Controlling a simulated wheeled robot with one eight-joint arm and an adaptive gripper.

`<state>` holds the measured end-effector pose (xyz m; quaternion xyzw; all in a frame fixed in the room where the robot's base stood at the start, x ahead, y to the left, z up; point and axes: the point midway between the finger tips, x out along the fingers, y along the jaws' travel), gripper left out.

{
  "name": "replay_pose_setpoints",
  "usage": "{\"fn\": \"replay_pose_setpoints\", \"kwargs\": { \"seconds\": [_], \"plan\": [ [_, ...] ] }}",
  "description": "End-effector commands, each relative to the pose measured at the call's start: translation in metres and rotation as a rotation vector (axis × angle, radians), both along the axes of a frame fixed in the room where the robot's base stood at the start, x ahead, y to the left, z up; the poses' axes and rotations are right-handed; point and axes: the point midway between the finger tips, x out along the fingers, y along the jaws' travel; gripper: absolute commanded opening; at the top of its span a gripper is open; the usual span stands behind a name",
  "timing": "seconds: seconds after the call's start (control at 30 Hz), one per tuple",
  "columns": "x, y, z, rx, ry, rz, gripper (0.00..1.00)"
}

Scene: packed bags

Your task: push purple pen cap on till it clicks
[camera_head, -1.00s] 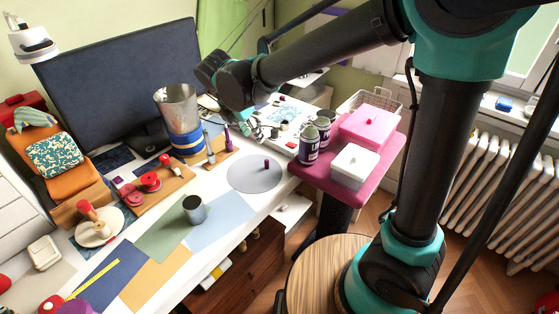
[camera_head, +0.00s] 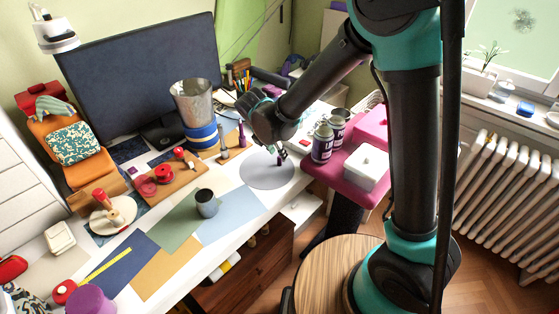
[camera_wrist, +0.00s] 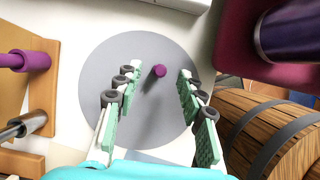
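The purple cap (camera_wrist: 159,71) stands on the round grey mat (camera_wrist: 95,75). In the wrist view it shows between and a little beyond my open fingertips, with clear space on both sides. My gripper (camera_wrist: 155,80) is open and empty. In the head view my gripper (camera_head: 281,153) hangs over the grey mat (camera_head: 262,180), where I cannot clearly make out the cap. The purple pen (camera_head: 241,135) stands upright on a small wooden base to the left of the mat. It also shows at the left edge of the wrist view (camera_wrist: 30,61).
A metal-tipped tool (camera_wrist: 28,122) shares the pen's wooden base (camera_wrist: 48,90). Spray cans (camera_head: 323,142) and a white box (camera_head: 361,166) stand on the pink stand to the right. A dark cup (camera_head: 206,203) stands on coloured sheets, front left.

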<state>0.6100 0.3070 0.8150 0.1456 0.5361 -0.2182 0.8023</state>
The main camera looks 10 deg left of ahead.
Motion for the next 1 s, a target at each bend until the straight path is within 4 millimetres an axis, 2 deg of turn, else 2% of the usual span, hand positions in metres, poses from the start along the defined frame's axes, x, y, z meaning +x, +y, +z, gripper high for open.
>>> {"fn": "replay_pose_setpoints", "kwargs": {
  "seconds": [0.1,0.23,0.57,0.87,1.0],
  "plan": [
    [0.005,-0.003,-0.018,0.001,0.000,-0.002,0.39],
    [0.010,-0.006,-0.032,0.001,0.000,-0.002,0.39],
    [0.012,-0.007,-0.038,0.000,0.000,-0.001,0.39],
    [0.011,-0.007,-0.038,0.000,0.000,-0.001,0.05],
    [0.011,-0.007,-0.038,0.000,0.000,-0.001,0.05]
  ]
}}
